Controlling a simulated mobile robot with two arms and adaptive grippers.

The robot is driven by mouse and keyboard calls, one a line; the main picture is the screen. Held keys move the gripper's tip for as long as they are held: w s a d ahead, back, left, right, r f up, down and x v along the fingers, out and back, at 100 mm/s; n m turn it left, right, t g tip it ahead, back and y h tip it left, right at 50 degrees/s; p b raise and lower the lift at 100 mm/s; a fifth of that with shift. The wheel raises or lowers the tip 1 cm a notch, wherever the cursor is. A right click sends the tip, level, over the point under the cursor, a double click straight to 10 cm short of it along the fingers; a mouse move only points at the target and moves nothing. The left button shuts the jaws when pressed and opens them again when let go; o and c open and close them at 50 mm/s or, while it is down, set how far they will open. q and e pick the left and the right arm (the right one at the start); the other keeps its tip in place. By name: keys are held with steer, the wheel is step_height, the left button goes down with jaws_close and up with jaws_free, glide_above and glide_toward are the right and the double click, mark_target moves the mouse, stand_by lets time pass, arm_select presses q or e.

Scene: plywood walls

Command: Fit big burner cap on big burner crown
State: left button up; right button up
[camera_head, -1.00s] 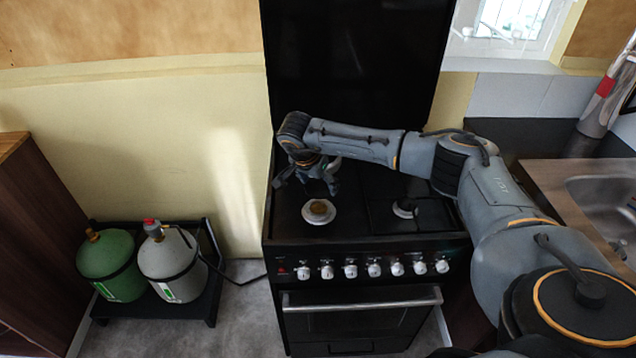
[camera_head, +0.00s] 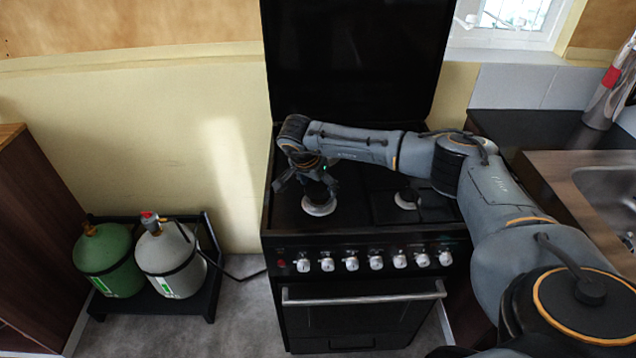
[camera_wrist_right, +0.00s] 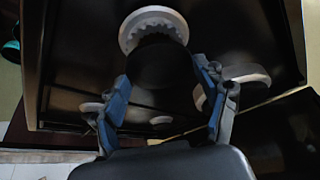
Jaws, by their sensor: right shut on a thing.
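The big burner crown (camera_head: 320,208) is a pale toothed ring on the front left of the black stove. It also shows at the top of the right wrist view (camera_wrist_right: 152,17). My right gripper (camera_head: 318,184) is right over it, pointing down. In the wrist view the gripper (camera_wrist_right: 164,80) is shut on a dark round thing, which looks like the big burner cap (camera_wrist_right: 160,62). The cap hides part of the crown and its brass middle. Whether cap and crown touch, I cannot tell. My left gripper is not in view.
A smaller burner (camera_head: 406,200) sits front right on the stove (camera_head: 352,219), whose raised black lid (camera_head: 355,60) stands behind. A row of knobs lines the front. A green gas bottle (camera_head: 108,262) and a grey one (camera_head: 170,262) stand left; a sink (camera_head: 607,200) is right.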

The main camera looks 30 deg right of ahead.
steer(key=shift+f+b, duration=1.2)
steer(key=shift+f, duration=0.3)
stand_by(1.1)
steer(key=o, duration=1.6)
